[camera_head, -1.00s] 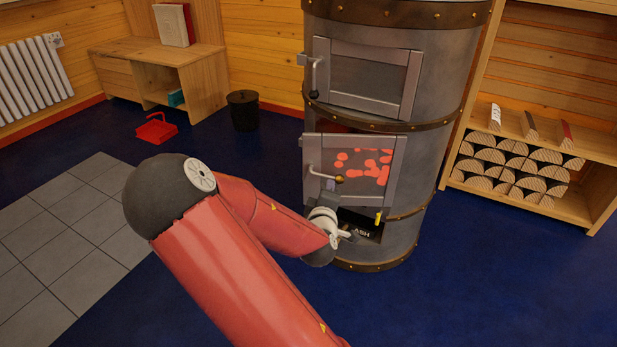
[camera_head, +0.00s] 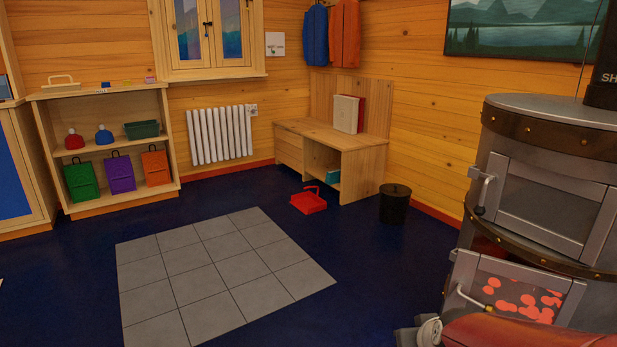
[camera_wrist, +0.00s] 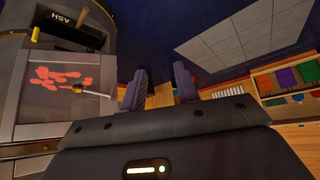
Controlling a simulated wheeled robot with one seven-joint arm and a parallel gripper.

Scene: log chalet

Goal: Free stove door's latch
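The grey cylindrical stove (camera_head: 545,125) stands at the right edge in the head view. Its lower door (camera_head: 560,292) has a window with glowing red patches and a curved latch handle (camera_head: 468,298) with a brass knob. The door's left edge stands out from the body, with a dark reddish gap above it. In the wrist view the lower door (camera_wrist: 40,115) is at left, its handle (camera_wrist: 97,93) pointing toward my fingers. My gripper (camera_wrist: 160,88) is open and empty, apart from the handle. In the head view my wrist is partly cut off at the bottom.
The upper stove door (camera_head: 545,205) has its own handle (camera_head: 486,190). A black bin (camera_head: 395,204), red dustpan (camera_head: 309,202) and wooden bench (camera_head: 335,150) stand beyond. The blue floor and grey tiles (camera_head: 220,275) are clear.

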